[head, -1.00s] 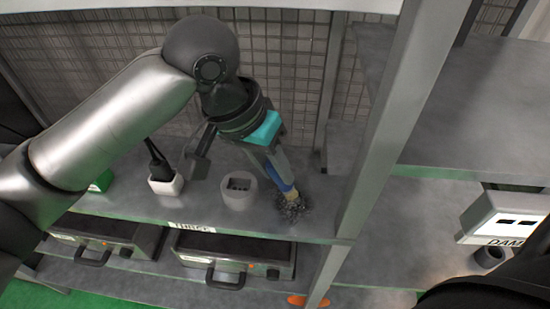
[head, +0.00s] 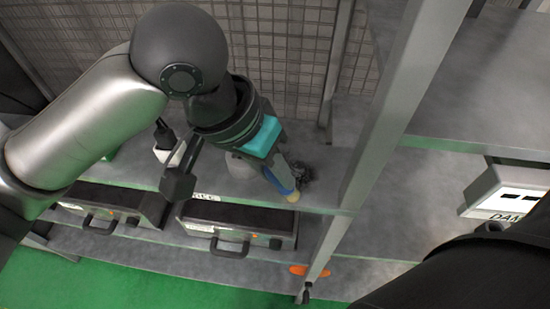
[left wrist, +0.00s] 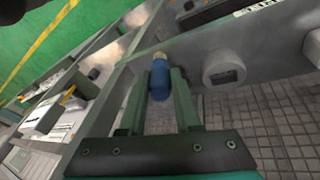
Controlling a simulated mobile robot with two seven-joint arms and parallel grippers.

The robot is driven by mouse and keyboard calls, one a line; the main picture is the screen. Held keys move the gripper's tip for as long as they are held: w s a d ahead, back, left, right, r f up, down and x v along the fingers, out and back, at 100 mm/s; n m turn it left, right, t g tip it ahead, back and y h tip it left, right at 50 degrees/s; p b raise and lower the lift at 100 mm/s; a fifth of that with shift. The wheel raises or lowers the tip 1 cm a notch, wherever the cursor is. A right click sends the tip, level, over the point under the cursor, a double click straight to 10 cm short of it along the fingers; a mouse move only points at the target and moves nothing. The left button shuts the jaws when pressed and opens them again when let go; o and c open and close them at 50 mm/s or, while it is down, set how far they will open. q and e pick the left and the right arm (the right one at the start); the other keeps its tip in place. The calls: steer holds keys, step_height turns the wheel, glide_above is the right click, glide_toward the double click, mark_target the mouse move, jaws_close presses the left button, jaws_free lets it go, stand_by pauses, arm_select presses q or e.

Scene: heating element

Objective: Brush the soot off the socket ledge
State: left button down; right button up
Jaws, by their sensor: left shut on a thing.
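My left gripper (head: 277,176) is shut on a blue-handled brush (head: 286,186) with a pale tip, low over the shelf ledge (head: 325,190). The brush also shows between the two fingers in the left wrist view (left wrist: 160,80). The dark crumbly soot (head: 303,172) lies on the ledge just right of and behind the brush; whether the tip touches the ledge is unclear. A round grey socket (head: 240,166) stands left of the brush, partly hidden by my gripper. It shows fully in the left wrist view (left wrist: 223,68). My right gripper is not in view.
A metal post (head: 385,125) rises right of the soot. A wire-mesh wall (head: 290,60) stands behind the ledge. A white socket with a black plug (head: 166,148) is farther left. Drawer-like units with handles (head: 238,227) sit below. A white box (head: 505,190) is at right.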

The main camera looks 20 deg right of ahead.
arm_select(q)
steer(key=shift+w+a+f, duration=0.15)
steer(key=shift+w+a, duration=0.25)
steer(key=shift+a, duration=0.25)
steer(key=shift+w+d+r, duration=0.1)
steer(key=shift+w+d, duration=0.55)
steer(key=shift+w, duration=0.4)
steer(key=shift+w+d+r, duration=0.1)
steer(key=shift+w+d, duration=0.5)
steer(key=shift+w, duration=0.4)
steer(key=shift+w+d+r, duration=0.1)
steer(key=shift+w+d, duration=0.55)
steer(key=shift+w, duration=0.4)
steer(key=shift+w+d+f, duration=0.1)
steer(key=shift+w+d, duration=0.35)
steer(key=shift+w, duration=0.25)
steer(key=shift+w+d+f, duration=0.1)
steer(key=shift+w+d, duration=0.3)
steer(key=shift+w, duration=0.4)
steer(key=shift+w+a, duration=0.3)
steer(key=shift+a, duration=0.25)
steer(key=s+a, duration=0.5)
steer(key=s, duration=0.4)
steer(key=shift+a, duration=0.35)
step_height(320, 180, up, 6)
